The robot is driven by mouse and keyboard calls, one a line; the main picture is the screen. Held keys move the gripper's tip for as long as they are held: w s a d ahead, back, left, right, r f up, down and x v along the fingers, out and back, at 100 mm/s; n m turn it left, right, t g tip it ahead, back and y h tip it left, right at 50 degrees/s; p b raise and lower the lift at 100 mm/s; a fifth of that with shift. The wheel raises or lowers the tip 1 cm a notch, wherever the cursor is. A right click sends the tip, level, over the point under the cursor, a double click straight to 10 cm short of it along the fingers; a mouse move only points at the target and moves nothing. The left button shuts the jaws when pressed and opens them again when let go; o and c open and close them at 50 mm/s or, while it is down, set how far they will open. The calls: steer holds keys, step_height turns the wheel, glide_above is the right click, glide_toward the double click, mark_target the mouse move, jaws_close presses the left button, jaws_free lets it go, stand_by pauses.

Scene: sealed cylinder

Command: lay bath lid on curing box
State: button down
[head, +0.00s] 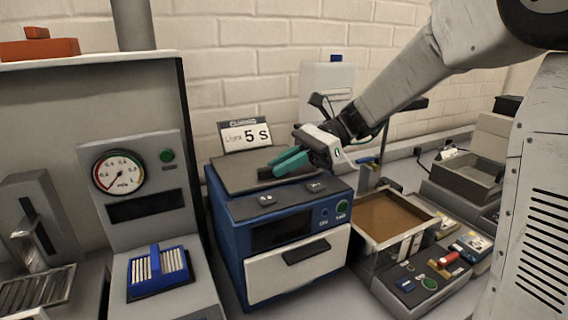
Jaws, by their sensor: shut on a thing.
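The bath lid (236,174) is a flat grey plate with a dark handle (267,173). It is at the top of the blue curing box (228,245), over the rear part, roughly level. I cannot tell from this view whether it touches the box top or is slightly above it. My gripper (282,164), with teal fingers, reaches in from the right and is shut on the lid's handle. The fingers hide part of the handle. The box has a white front drawer (270,272) with a dark pull, and a dark window above it.
An open bath (432,222) with brown contents stands right of the box, with a control panel (430,283) in front. A gauge unit (128,225) holding a blue rack (158,270) stands close on the left.

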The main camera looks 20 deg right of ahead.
steer(key=shift+f, duration=0.15)
steer(key=c, duration=1.4)
jaws_free()
steer(key=shift+c, duration=0.2)
